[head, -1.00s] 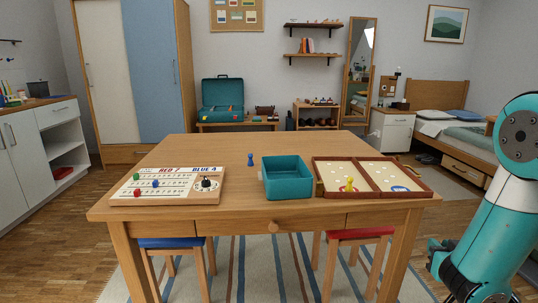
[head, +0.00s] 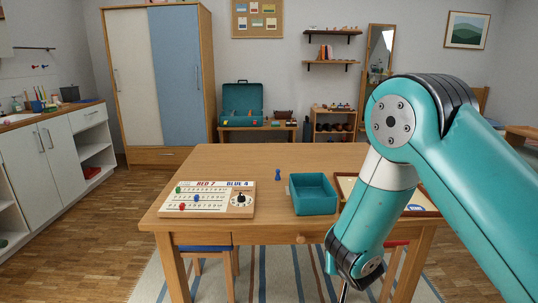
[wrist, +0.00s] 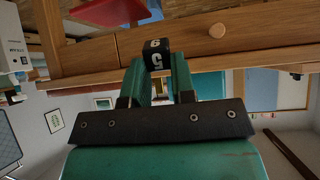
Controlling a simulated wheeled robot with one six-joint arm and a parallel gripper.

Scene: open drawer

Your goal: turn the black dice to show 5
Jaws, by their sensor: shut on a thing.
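My gripper (wrist: 158,78) is shut on the black dice (wrist: 157,57), which sits between its two green fingertips in the wrist view. One face of the dice shows a white 5 towards the wrist camera. An adjoining face carries a white 6 or 9; I cannot tell which. In the head view my arm reaches down in front of the table (head: 240,155), and the fingertips and the dice cannot be made out there.
The table's drawer front has a round knob, seen in the head view (head: 300,239) and close by in the wrist view (wrist: 216,31). On the table are a white game board (head: 215,211), a blue pawn (head: 278,174), a teal box (head: 315,208) and a partly hidden wooden tray (head: 430,208).

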